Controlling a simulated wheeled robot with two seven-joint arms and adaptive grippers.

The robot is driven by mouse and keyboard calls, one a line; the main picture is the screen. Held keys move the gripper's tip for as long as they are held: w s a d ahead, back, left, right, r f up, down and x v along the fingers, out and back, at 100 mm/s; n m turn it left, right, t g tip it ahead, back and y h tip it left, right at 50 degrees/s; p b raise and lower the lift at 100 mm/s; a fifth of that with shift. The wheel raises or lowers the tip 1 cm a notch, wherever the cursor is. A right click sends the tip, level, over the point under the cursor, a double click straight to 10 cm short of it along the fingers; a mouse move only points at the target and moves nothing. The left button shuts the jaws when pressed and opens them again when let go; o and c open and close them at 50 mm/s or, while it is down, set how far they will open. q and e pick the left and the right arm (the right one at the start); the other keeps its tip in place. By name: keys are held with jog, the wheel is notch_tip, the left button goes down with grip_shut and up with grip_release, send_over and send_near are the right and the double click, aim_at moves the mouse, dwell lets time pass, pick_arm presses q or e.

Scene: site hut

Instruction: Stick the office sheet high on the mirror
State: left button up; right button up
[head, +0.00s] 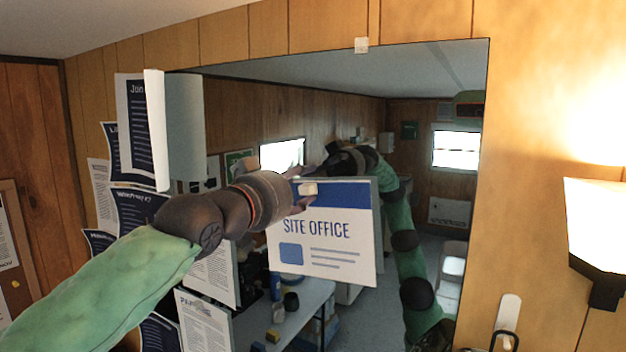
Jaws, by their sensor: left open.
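The office sheet (322,262), white with a blue top band and the words SITE OFFICE, is upright in front of the mirror (420,75), around the middle of its height. A small pale tab (308,189) shows on its blue band. My left gripper (302,198) is open at the sheet's upper left edge, its fingertips close to the tab; I cannot tell whether they touch the paper. A thin grey strip along the sheet's right side looks like its reflection. My green arm also shows reflected in the mirror. My right gripper is not in view.
Several notices (140,212) hang left of the mirror, one with a curled page (182,130). A lit wall lamp (597,225) is at right, and a white hook (508,312) is below. A pale clip (361,45) sits on the mirror's top edge. The mirror's upper part is bare.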

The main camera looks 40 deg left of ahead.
pick_arm(q)
jog(key=s+d, duration=0.1)
jog(key=s, duration=0.9)
jog(key=shift+s, duration=0.15)
